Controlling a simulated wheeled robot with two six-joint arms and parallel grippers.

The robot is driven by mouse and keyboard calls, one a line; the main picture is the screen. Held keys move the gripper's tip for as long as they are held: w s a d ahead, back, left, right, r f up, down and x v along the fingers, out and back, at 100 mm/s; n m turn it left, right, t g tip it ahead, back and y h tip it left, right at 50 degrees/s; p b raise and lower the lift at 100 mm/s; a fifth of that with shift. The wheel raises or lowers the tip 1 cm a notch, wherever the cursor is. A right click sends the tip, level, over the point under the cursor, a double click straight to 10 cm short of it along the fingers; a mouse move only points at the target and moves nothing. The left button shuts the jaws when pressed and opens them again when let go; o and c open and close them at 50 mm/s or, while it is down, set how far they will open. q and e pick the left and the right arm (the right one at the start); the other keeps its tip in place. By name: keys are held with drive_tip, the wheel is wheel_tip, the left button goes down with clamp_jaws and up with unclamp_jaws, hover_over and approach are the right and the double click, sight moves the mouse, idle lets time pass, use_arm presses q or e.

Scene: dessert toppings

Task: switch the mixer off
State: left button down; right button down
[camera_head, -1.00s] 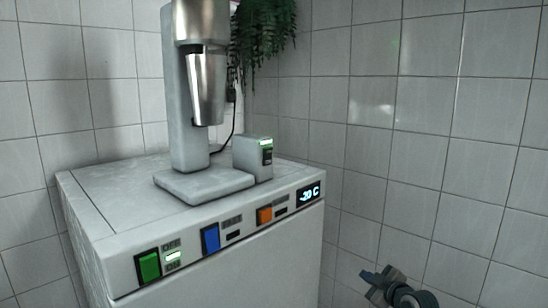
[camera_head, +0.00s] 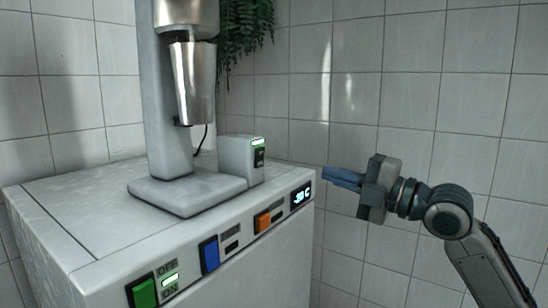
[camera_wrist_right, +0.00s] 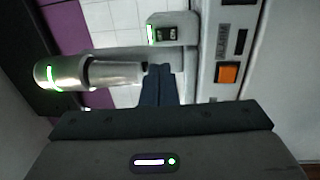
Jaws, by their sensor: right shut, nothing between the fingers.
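The mixer (camera_head: 165,95) stands on a white freezer cabinet, with a metal cup (camera_head: 192,85) under its head. Its switch box (camera_head: 240,160) sits at the right end of the mixer base, with a lit green lamp and a small dark rocker switch (camera_head: 259,157). In the right wrist view the switch box (camera_wrist_right: 179,28) lies just beyond the fingertips, apart from them. My right gripper (camera_head: 326,177) is shut and empty, to the right of the switch box; its blue fingers also show in the wrist view (camera_wrist_right: 159,70). My left gripper is not in view.
The cabinet front (camera_head: 210,285) carries a green switch (camera_head: 144,294), a blue switch (camera_head: 210,255), an orange switch (camera_head: 262,222) and a lit temperature display (camera_head: 302,195). A hanging plant (camera_head: 243,35) is behind the mixer. Tiled walls (camera_head: 460,100) close off the back and right.

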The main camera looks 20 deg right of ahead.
drive_tip(key=p, duration=0.8)
approach(263, 152)
drive_tip(key=x, duration=0.5)
drive_tip(key=shift+w+a+r, duration=0.15)
drive_tip(key=shift+a, duration=0.15)
drive_tip(key=shift+w+a, duration=0.35)
drive_tip(key=shift+w, duration=0.15)
drive_tip(key=shift+w, duration=0.1)
